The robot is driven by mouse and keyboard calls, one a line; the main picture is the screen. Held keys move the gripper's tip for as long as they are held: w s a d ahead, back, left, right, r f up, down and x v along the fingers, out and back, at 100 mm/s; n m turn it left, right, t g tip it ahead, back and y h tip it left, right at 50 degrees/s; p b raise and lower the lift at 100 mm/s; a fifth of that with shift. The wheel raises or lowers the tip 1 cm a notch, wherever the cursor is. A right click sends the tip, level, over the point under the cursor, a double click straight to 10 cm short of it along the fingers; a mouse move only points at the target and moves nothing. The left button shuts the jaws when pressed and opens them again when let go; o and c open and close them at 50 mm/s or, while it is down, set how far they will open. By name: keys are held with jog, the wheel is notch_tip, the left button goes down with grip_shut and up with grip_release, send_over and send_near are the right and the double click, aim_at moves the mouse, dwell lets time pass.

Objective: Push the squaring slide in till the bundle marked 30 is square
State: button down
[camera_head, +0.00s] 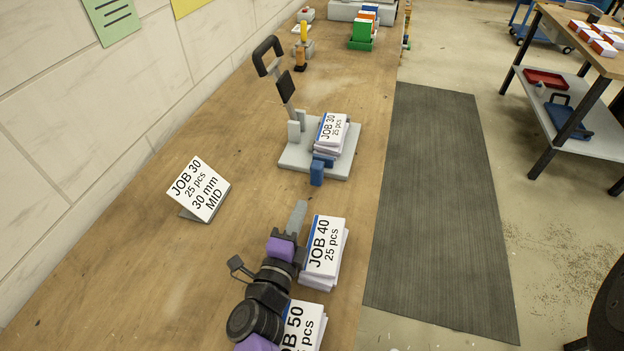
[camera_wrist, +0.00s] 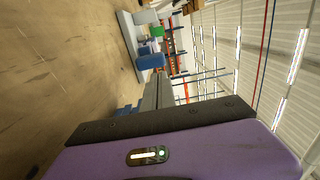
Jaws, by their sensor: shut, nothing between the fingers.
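The bundle marked JOB 30 (camera_head: 331,128) lies on the grey base plate (camera_head: 294,159) of a small upright press. Its top sheet is a white card with a blue strip, and the sheets under it look stepped and uneven. The blue squaring slide (camera_head: 317,174) stands at the plate's near edge, in front of the bundle. It also shows in the wrist view as a blue block (camera_wrist: 150,61) beyond my fingers. My gripper (camera_head: 298,212) is shut and empty, over the table nearer than the slide and apart from it. Its grey fingers (camera_wrist: 158,92) point toward the slide.
Bundles marked JOB 40 (camera_head: 325,248) and JOB 50 (camera_head: 305,325) lie along the table's right edge, close beside my arm. The press lever (camera_head: 286,88) rises at the plate's left. A JOB 30 sign (camera_head: 199,189) stands left. Bare table lies between sign and plate.

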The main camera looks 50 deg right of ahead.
aim_at(316, 172)
jog(key=x, duration=1)
jog(key=b+x, duration=0.1)
jog(key=x, duration=0.4)
jog(key=shift+w+d, duration=0.1)
jog(key=shift+d, duration=0.05)
jog(key=shift+d+r, duration=0.1)
jog(key=shift+d, duration=0.1)
jog(key=shift+a, duration=0.1)
jog(key=p+v, duration=0.1)
jog(key=v, duration=1.3)
